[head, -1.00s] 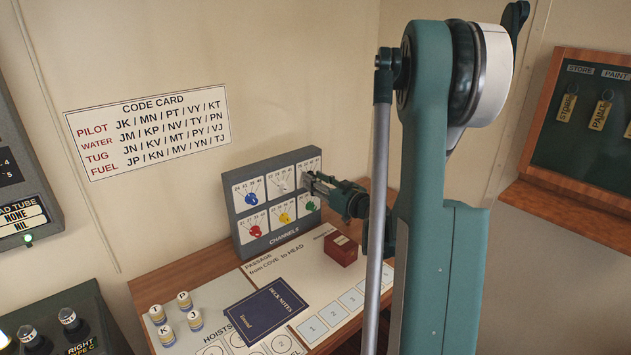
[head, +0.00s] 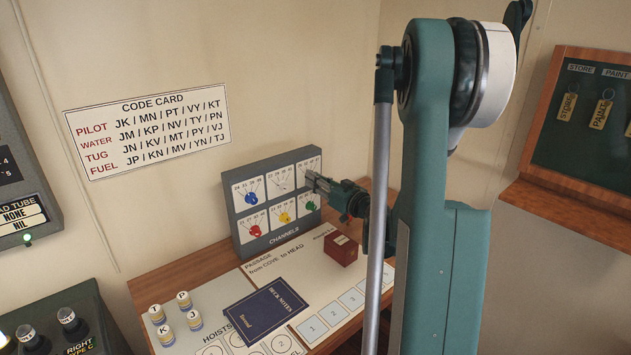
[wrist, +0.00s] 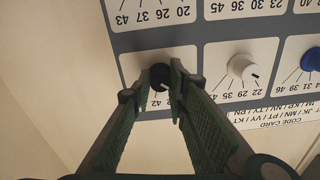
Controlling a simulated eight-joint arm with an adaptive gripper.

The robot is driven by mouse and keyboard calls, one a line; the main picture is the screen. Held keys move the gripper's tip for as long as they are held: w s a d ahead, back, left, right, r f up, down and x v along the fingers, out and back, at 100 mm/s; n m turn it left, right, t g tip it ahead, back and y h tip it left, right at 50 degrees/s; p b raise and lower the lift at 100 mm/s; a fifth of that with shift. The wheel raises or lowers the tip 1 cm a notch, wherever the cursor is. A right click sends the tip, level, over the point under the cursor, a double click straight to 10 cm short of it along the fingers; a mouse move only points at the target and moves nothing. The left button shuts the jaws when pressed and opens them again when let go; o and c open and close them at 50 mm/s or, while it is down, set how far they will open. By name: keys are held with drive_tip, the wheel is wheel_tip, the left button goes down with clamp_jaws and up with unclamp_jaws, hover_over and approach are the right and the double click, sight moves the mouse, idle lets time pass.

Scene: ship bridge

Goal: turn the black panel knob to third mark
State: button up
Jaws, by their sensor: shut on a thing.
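The black knob (wrist: 160,71) sits on the white dial card at the top right of the channel panel (head: 240,232). In the wrist view, which shows the panel upside down, my gripper (wrist: 159,83) has a finger on each side of the knob and is shut on it. In the head view my gripper (head: 309,180) reaches the panel from the right and hides the knob. The fingers also cover most of the dial's marks; a 42 shows between them. The knob's pointer cannot be made out.
The white knob (wrist: 242,68) is beside the black one, with the blue knob (head: 251,198) beyond it. Red (head: 256,230), yellow (head: 285,217) and green (head: 309,206) knobs form the lower row. A dark red box (head: 341,249) stands on the desk below my gripper.

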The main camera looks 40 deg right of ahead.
drive_tip(key=m+b, duration=0.2)
drive_tip(key=m, duration=1.2)
drive_tip(key=shift+b, duration=0.4)
drive_tip(key=o, duration=0.9)
drive_tip(key=shift+s, duration=0.15)
drive_tip(key=shift+s, duration=5.9)
